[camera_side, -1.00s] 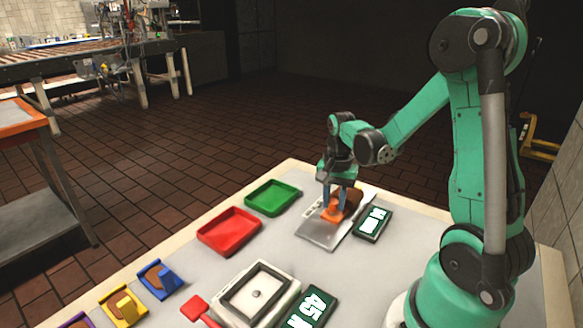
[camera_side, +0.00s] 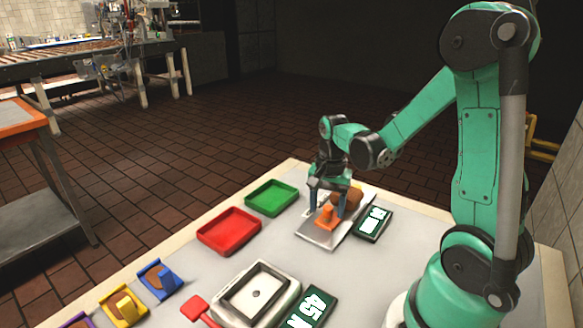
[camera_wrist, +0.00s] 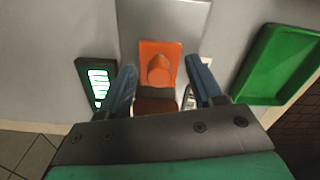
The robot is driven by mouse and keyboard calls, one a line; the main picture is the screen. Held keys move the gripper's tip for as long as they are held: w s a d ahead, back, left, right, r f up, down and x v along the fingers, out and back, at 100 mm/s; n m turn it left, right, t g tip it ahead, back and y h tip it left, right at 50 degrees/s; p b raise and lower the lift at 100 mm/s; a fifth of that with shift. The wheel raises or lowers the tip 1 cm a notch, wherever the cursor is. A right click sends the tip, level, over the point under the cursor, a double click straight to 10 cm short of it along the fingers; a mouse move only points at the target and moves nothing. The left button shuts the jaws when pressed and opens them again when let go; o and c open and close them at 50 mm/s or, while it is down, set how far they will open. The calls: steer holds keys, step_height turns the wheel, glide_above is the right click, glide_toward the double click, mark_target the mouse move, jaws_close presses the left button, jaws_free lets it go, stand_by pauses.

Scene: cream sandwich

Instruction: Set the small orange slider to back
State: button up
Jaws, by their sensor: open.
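The small orange slider (camera_side: 327,217) sits on a grey metal plate (camera_side: 318,238). In the wrist view the slider (camera_wrist: 159,66) is an orange square base with a rounded knob, just ahead of the fingertips. My gripper (camera_wrist: 160,75) is open, with one blue finger on each side of the slider's line and a gap to each. In the side view my gripper (camera_side: 328,207) is above the plate at the slider. A brown block (camera_side: 350,196) is behind the slider on the plate; in the wrist view it is partly hidden by my gripper.
A small display (camera_side: 373,223) stands right of the plate. A green tray (camera_side: 272,197) and a red tray (camera_side: 229,231) lie to the left. A white device (camera_side: 258,293) with a second display (camera_side: 308,308) is nearer the camera.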

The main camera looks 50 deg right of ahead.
mark_target(327, 209)
steer(key=shift+r, duration=2.65)
steer(key=a+r+n+t, duration=0.4)
steer(key=a+n+t, duration=0.3)
steer(key=a+n, duration=0.6)
steer(key=shift+w+r+n, duration=0.2)
steer(key=shift+w+n, duration=0.15)
steer(key=shift+n, duration=0.65)
